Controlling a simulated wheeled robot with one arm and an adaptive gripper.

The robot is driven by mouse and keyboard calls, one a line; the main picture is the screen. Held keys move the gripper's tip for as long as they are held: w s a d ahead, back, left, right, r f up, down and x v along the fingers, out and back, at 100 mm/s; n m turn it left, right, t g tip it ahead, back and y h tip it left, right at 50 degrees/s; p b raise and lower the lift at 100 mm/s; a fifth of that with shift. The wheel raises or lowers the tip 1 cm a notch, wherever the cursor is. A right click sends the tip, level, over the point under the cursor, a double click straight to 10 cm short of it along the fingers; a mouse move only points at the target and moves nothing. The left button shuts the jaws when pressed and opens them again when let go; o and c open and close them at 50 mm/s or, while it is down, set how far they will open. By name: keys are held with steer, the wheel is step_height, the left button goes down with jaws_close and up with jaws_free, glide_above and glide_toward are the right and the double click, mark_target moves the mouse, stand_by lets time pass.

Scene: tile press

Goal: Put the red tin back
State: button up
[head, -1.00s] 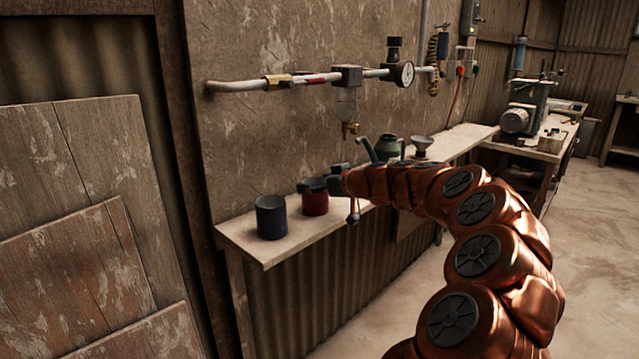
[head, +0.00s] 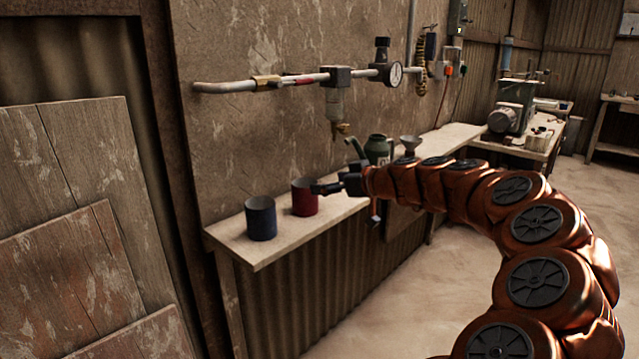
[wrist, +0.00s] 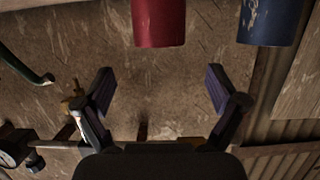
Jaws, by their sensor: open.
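The red tin (head: 304,198) stands upright on the wall shelf (head: 262,250), just right of a blue tin (head: 261,219). My gripper (head: 328,188) is at the right side of the red tin in the head view, with its fingers close to it. In the wrist view the gripper (wrist: 160,88) is open, its two fingers spread with nothing between them. The red tin (wrist: 159,22) shows beyond the fingertips, near the top edge, and the blue tin (wrist: 268,22) is to its right. Both tins are cut off by the top of that view.
A green can with a spout (head: 378,149) and a funnel (head: 411,144) stand farther along the shelf. A pipe with a gauge (head: 396,75) runs along the wall above, and a brass tap (head: 340,130) hangs below it. Boards (head: 70,200) lean at the left.

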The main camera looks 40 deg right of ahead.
steer(key=shift+v, duration=1.6)
steer(key=s+a+f+n+g+y, duration=0.1)
steer(key=s+a+f+g, duration=0.15)
steer(key=a, duration=0.75)
steer(key=s+a+f+n+g+y, duration=0.1)
steer(key=s+a+f+g, duration=0.15)
steer(key=a, duration=0.65)
steer(key=s+a+f+g+y, duration=0.2)
steer(key=a+g, duration=0.1)
steer(key=a, duration=0.7)
steer(key=s+a+f+g+h, duration=0.2)
steer(key=s+a+f+g, duration=0.35)
steer(key=s, duration=0.55)
steer(key=s+d+f+m+g+h, duration=0.1)
steer(key=s+f, duration=0.3)
steer(key=s, duration=0.5)
steer(key=s+d+f+m+g+h, duration=0.2)
steer(key=s+d+f+m+h, duration=0.1)
steer(key=s, duration=0.6)
steer(key=shift+s+d+f+m+h, duration=0.3)
steer(key=shift+d+f+h, duration=0.3)
steer(key=shift+f, duration=0.2)
steer(key=shift+a+g, duration=0.1)
steer(key=shift+g, duration=0.15)
